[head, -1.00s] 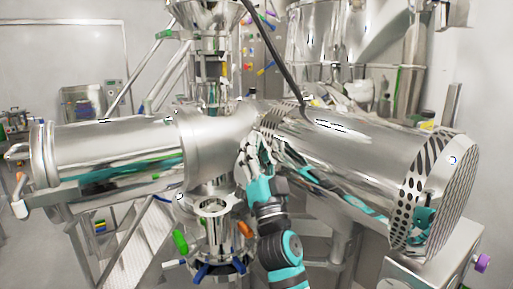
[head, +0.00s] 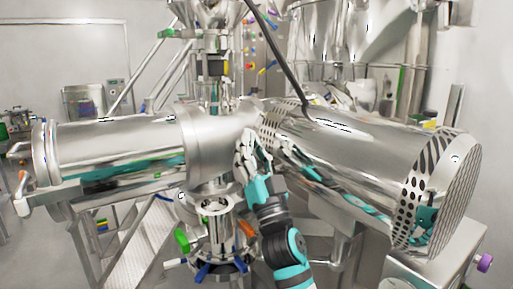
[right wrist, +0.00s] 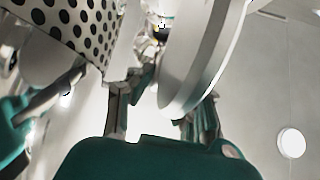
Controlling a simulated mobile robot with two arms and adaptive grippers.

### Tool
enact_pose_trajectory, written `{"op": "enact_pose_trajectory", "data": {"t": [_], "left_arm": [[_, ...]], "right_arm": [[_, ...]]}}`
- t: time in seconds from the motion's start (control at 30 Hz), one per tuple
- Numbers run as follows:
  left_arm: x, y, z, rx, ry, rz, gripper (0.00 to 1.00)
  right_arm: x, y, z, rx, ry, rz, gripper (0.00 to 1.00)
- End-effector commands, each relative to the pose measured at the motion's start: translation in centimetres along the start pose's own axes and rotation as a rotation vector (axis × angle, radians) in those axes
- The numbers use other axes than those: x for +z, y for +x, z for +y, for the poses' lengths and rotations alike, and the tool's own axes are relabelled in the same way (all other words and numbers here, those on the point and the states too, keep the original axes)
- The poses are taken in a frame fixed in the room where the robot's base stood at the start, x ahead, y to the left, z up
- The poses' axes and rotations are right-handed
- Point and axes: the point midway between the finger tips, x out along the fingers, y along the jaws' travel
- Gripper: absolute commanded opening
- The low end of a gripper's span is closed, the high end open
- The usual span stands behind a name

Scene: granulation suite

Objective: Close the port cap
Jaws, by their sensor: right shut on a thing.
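My right gripper (head: 252,142) is at the middle of the head view, in front of the steel body where the two horizontal cylinders meet. In the right wrist view its fingers (right wrist: 166,95) are on either side of a thick, pale metal disc (right wrist: 203,62), which appears to be the port cap. The gripper is shut on this disc, which stands nearly edge-on to the camera. In the head view I cannot clearly make out the cap behind the fingers, nor whether it touches its port. My left gripper is not in view.
A large steel cylinder (head: 365,165) with a perforated end lies to the right, close to my arm. Another cylinder (head: 110,150) extends left. Below is an open flanged outlet (head: 212,207) with coloured handles. A dark hose (head: 275,60) hangs above.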

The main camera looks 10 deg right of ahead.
Motion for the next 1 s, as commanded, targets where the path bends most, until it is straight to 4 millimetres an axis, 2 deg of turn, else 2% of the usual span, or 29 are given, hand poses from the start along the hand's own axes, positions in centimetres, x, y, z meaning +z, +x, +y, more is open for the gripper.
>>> {"op": "enact_pose_trajectory", "data": {"t": [0.5,1.0], "left_arm": [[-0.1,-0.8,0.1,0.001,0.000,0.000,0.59],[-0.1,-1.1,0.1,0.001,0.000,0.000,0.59]], "right_arm": [[0.5,-0.5,-4.0,-0.252,-0.253,-0.003,0.00],[0.9,-0.8,-5.1,-0.318,-0.318,-0.003,0.00]]}}
